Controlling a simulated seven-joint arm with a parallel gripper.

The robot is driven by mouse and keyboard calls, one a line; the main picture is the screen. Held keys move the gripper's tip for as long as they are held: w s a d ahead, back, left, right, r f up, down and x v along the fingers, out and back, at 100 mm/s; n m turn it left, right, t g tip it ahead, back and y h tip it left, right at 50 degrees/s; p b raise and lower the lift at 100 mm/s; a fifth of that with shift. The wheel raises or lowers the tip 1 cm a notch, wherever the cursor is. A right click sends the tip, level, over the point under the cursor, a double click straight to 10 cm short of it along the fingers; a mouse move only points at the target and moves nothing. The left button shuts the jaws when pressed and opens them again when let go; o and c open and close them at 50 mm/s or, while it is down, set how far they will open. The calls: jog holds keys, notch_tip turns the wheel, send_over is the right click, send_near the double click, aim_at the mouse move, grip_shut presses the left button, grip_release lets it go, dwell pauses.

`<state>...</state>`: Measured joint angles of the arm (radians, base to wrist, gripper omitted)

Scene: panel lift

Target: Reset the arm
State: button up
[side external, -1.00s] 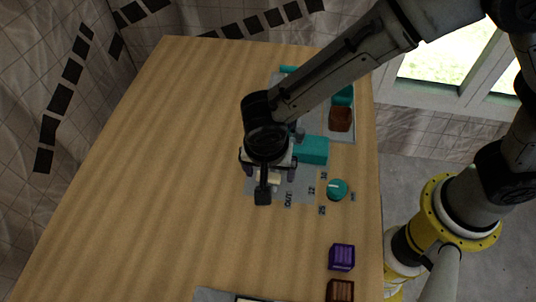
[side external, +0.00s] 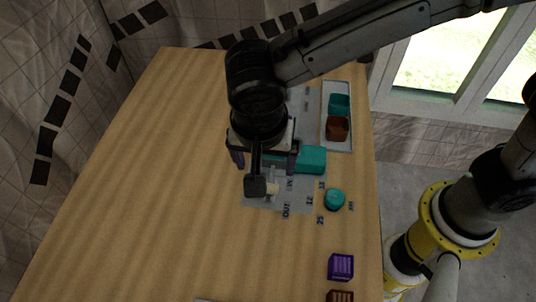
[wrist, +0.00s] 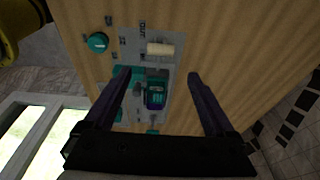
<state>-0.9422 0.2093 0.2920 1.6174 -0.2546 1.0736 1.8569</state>
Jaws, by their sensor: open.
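My gripper (side external: 264,165) is over the grey panel on the table, its two fingers spread and empty. The wrist view shows the gripper (wrist: 160,95) open with a clear gap between the fingers. Below it in that view is the grey panel (wrist: 133,42) with a teal and dark device (wrist: 155,92), a cream cylinder (wrist: 160,49) and printed labels. A round teal knob (wrist: 97,42) with a pale mark sits beside the panel. In the side view the knob (side external: 334,199) is right of my gripper, and a teal block (side external: 313,159) is partly hidden behind it.
A pale tray (side external: 347,148) at the table's back right holds a teal block (side external: 339,103) and a brown block (side external: 337,128). A purple crate (side external: 341,267) and a brown crate (side external: 340,296) stand near the right edge. The left of the wooden table (side external: 150,190) is clear.

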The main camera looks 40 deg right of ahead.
jog(key=w+d+r+m+t+y, duration=0.1)
jog(key=d+r+m, duration=0.1)
jog(key=d+r, duration=0.6)
jog(key=w+d+r+m+t, duration=0.15)
jog(key=d+r, duration=0.25)
jog(key=d, duration=0.9)
jog(key=s+d+r+n, duration=0.1)
jog(key=s+d+n, duration=0.1)
jog(key=s+d, duration=0.6)
jog(key=s+d+f+n+t, duration=0.1)
jog(key=s+f+n, duration=0.3)
jog(key=n, duration=0.6)
jog(key=shift+s+f+y, duration=0.3)
jog(key=shift+s+y, duration=0.1)
jog(key=shift+s, duration=0.6)
jog(key=shift+n, duration=0.25)
